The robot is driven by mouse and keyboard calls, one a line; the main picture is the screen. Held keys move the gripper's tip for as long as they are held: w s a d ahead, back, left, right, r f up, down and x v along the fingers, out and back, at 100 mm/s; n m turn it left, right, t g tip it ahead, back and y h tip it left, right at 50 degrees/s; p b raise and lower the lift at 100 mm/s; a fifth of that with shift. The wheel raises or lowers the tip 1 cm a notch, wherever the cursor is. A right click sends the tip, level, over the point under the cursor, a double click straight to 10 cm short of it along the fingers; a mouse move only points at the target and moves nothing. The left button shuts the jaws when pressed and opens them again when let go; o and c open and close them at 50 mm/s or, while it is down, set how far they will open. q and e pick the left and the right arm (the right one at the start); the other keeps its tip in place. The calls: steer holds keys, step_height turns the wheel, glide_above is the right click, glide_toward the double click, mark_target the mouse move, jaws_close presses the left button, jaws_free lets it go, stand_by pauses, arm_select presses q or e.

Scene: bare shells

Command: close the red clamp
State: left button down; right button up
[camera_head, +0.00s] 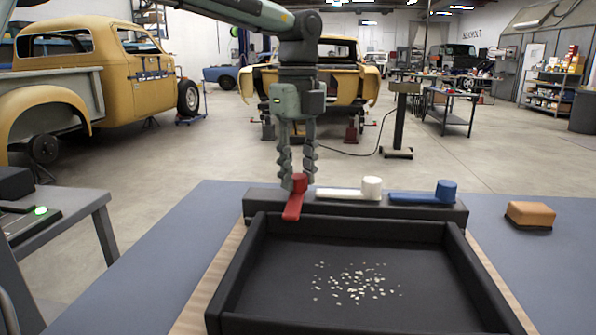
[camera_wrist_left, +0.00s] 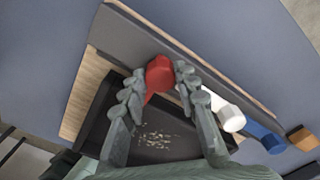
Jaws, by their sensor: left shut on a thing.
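The red clamp (camera_head: 293,208) sits at the left end of the black bar (camera_head: 400,209) behind the tray. Its lever points toward me, over the bar's front edge to the tray side. My left gripper (camera_head: 298,180) comes down from above and is shut on the clamp's raised knob. In the left wrist view the red knob (camera_wrist_left: 160,73) sits between the two fingertips (camera_wrist_left: 161,75), and part of the lever shows below it. My right gripper is not in view.
A white clamp (camera_head: 372,187) and a blue clamp (camera_head: 445,190) stand along the same bar, levers lying leftward along it. The black tray (camera_head: 240,275) holds scattered pale bits. An orange-topped block (camera_head: 530,214) lies on the blue table at right. A grey side table (camera_head: 75,210) stands left.

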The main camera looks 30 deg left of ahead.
arm_select(q)
steer(key=shift+r, duration=0.1)
steer(key=c, duration=1.1)
jaws_free()
steer(key=shift+c, duration=0.2)
step_height(320, 180, up, 12)
steer(key=shift+s, duration=0.1)
